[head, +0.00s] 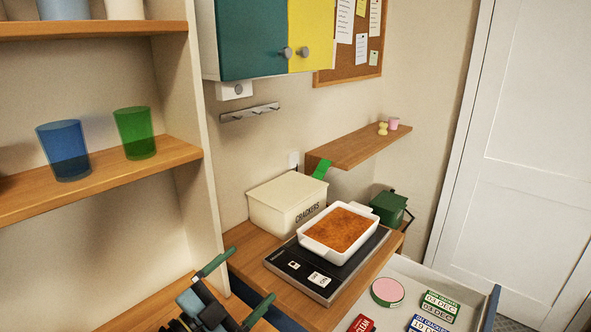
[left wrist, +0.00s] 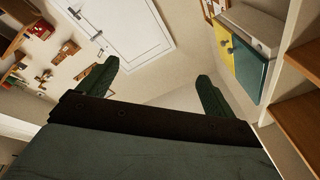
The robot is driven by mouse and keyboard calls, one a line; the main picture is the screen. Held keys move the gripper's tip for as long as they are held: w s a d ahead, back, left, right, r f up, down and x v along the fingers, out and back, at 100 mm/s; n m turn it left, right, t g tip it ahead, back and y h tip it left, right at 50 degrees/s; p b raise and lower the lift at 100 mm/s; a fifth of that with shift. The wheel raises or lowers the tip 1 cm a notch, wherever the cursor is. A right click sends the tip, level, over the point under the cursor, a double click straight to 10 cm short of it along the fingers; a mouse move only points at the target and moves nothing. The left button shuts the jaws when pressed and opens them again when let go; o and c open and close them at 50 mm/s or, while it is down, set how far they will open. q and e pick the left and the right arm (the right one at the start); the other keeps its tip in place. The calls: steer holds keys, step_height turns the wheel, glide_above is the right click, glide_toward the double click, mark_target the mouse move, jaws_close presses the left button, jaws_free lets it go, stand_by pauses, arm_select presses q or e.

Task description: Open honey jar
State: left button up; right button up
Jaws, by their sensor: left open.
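I cannot make out a honey jar in either view. My left gripper (head: 252,276) is in the lower left of the head view, in front of the wooden counter's left end. Its two dark green fingers are spread apart with nothing between them. In the left wrist view the same gripper (left wrist: 157,72) shows its fingers wide apart against a tilted view of the wall and door. My right gripper is not in view.
An open drawer (head: 418,274) holds labels and a pink round tin (head: 387,291). Shelves with cups (head: 134,133) stand left.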

arm_select(q)
steer(key=s+a+f+n+y, duration=0.3)
steer(key=a+n+y, duration=0.4)
steer(key=y, duration=0.1)
steer(key=s+a+f+n+y, duration=0.2)
steer(key=a+f+n+y, duration=0.2)
steer(key=a+n+y, duration=0.35)
steer(key=s+d+f+g+h, duration=0.1)
steer(key=s+f+g, duration=0.45)
steer(key=s, duration=0.45)
steer(key=s+d+f+g+h, duration=0.1)
steer(key=s+f+g, duration=0.45)
steer(key=s, duration=0.45)
step_height(320, 180, down, 28)
steer(key=s+g+b, duration=0.2)
steer(key=b, duration=0.3)
steer(key=s+a+f+b, duration=0.1)
steer(key=s+f+b, duration=0.1)
steer(key=s+f, duration=0.6)
steer(key=s+a+f+g+b, duration=0.1)
steer(key=s+a+f+b, duration=0.1)
steer(key=s+f, duration=0.7)
steer(key=shift+s+f+g, duration=0.15)
steer(key=shift+f+g, duration=0.15)
steer(key=shift+f, duration=1.65)
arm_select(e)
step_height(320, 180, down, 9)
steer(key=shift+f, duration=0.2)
